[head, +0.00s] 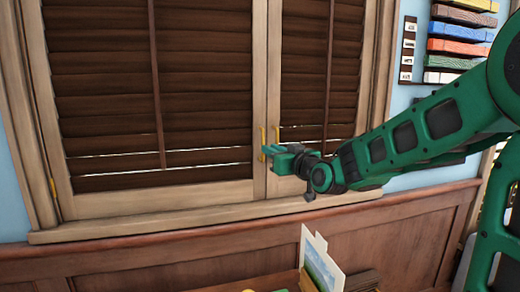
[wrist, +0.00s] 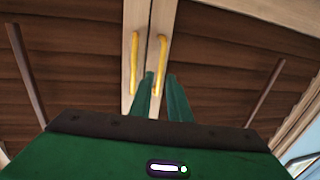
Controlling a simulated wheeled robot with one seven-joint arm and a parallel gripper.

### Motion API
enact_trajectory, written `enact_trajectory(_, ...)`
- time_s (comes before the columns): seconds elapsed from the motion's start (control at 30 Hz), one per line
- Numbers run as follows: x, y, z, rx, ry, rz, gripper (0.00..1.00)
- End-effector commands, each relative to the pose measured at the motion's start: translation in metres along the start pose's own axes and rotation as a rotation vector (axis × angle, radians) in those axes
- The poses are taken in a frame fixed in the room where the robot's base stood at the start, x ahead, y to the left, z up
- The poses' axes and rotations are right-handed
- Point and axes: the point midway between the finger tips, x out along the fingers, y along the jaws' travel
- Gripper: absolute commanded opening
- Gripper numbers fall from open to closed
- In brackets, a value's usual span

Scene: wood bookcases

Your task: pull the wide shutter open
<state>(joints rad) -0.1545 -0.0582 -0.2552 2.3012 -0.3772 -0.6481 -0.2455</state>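The wide shutter (head: 110,100) is the left leaf, with dark brown slats in a light wood frame. It looks closed, its edge meeting the narrower right shutter (head: 300,75). A thin yellow handle stands upright on each meeting edge: the wide shutter's handle (head: 263,138) and the narrow one's (head: 277,133). They also show in the wrist view, left handle (wrist: 135,65) and right handle (wrist: 161,55). My gripper (head: 268,151) is near the handles' lower ends. Its green fingers (wrist: 160,76) are apart, with the right handle's lower part showing between them. Contact cannot be told.
A light wood sill (head: 150,227) runs under the shutters, above brown panelling (head: 400,235). A rack of coloured blocks (head: 460,45) hangs at the upper right. A white-edged picture card (head: 320,262) stands low in front of the panelling.

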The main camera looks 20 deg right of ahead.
Motion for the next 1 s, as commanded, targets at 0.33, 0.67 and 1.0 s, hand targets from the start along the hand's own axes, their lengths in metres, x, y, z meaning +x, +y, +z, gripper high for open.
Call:
enact_trajectory(0.33,0.053,0.000,0.001,-0.001,-0.001,0.000,0.16)
enact_trajectory(0.67,0.065,0.000,0.000,-0.001,0.000,0.000,0.16)
enact_trajectory(1.0,0.065,0.000,0.000,-0.001,-0.001,0.001,0.00)
